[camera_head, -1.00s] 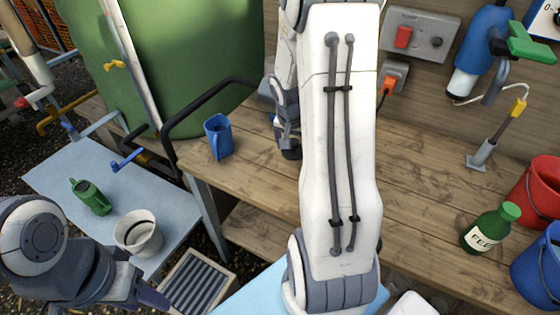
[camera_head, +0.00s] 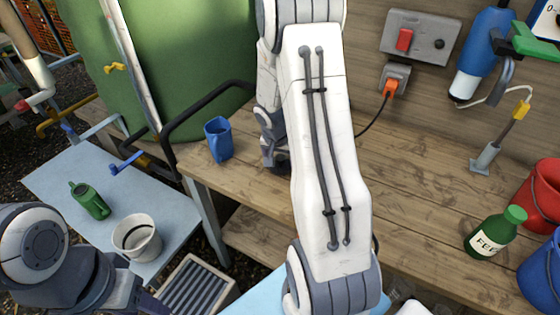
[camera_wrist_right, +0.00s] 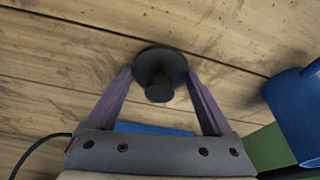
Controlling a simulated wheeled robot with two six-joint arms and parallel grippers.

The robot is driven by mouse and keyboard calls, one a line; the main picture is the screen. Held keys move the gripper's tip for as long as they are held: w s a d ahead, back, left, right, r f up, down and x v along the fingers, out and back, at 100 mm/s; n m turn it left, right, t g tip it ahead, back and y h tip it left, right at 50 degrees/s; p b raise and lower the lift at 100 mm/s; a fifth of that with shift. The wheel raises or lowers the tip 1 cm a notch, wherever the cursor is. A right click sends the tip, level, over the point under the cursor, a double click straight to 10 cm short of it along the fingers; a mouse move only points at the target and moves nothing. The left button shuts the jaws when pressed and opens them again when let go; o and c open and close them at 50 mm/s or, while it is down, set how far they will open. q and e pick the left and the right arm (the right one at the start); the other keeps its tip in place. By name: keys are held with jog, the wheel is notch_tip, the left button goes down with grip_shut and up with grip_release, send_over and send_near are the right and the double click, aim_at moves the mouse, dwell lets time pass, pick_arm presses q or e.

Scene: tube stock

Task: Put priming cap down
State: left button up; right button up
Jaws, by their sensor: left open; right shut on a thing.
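The priming cap (camera_wrist_right: 158,72) is a dark round disc with a short knob, seen in the right wrist view between my purple fingertips. My right gripper (camera_wrist_right: 155,85) is shut on it over the wooden bench (camera_head: 430,200). I cannot tell whether the cap touches the boards. In the head view my right gripper (camera_head: 275,158) is a dark shape above the bench, right of the blue jug, and the cap cannot be made out there. My left gripper (camera_head: 150,302) is open and empty at the lower left, partly cut off by the frame edge.
The blue jug (camera_head: 218,140) stands left of my right gripper, and shows in the wrist view (camera_wrist_right: 295,115). A green bottle (camera_head: 496,232), red bucket (camera_head: 540,195) and blue bucket (camera_head: 540,275) are at the right. Bench boards right of my arm are clear.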

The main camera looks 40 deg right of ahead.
jog(key=o, duration=1.1)
jog(key=shift+o, duration=0.2)
